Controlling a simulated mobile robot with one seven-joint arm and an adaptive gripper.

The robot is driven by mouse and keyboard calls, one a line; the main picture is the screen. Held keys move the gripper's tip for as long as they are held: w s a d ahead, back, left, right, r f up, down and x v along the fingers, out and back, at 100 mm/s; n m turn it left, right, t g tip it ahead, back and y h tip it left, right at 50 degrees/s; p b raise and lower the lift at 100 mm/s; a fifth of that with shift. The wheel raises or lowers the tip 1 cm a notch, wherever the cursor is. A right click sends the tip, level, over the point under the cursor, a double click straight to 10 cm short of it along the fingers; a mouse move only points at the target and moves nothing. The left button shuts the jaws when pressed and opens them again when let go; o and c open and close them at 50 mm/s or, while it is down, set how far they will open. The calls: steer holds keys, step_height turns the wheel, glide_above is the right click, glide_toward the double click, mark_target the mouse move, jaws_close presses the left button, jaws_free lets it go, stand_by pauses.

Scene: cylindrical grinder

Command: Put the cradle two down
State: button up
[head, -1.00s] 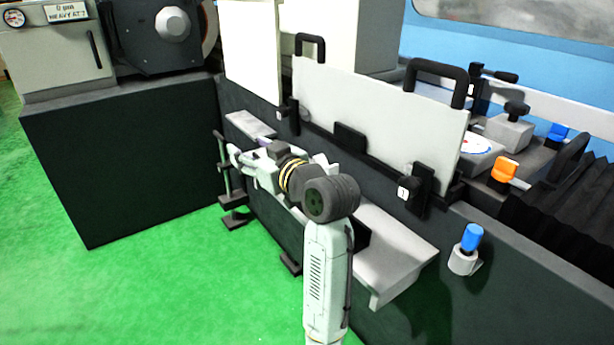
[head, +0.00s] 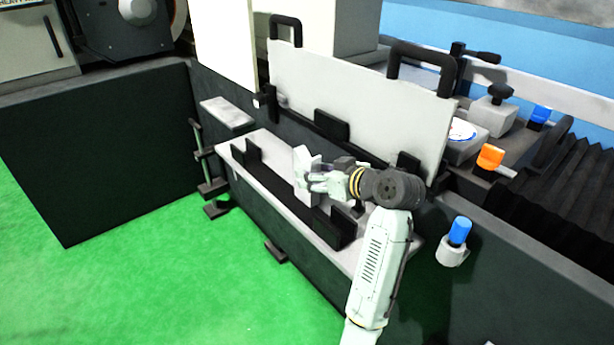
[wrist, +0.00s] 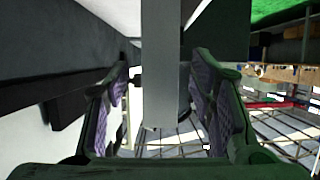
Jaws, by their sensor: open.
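A pale grey upright block (head: 303,178) stands at the long shelf, behind the middle of a black rail; it may be cradle two, but I see no number on it. My gripper (head: 318,184) is at this block, its fingers pointing left. In the wrist view a pale grey bar (wrist: 160,70) stands between the two fingers of my gripper (wrist: 165,100), with gaps on both sides. The fingers are open. The block's foot is partly hidden by the rail, so I cannot tell whether it rests on the shelf.
The black rail (head: 290,195) has upright ends and runs along the shelf (head: 228,150). A white panel (head: 350,95) with black handles stands close behind. A small grey ledge (head: 228,113) is at the left. A blue-capped knob (head: 459,232) is at the right.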

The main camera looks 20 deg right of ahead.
steer(key=p+x, duration=0.1)
steer(key=x, duration=0.3)
steer(key=shift+f, duration=0.15)
steer(key=shift+c, duration=0.4)
jaws_close()
stand_by(0.5)
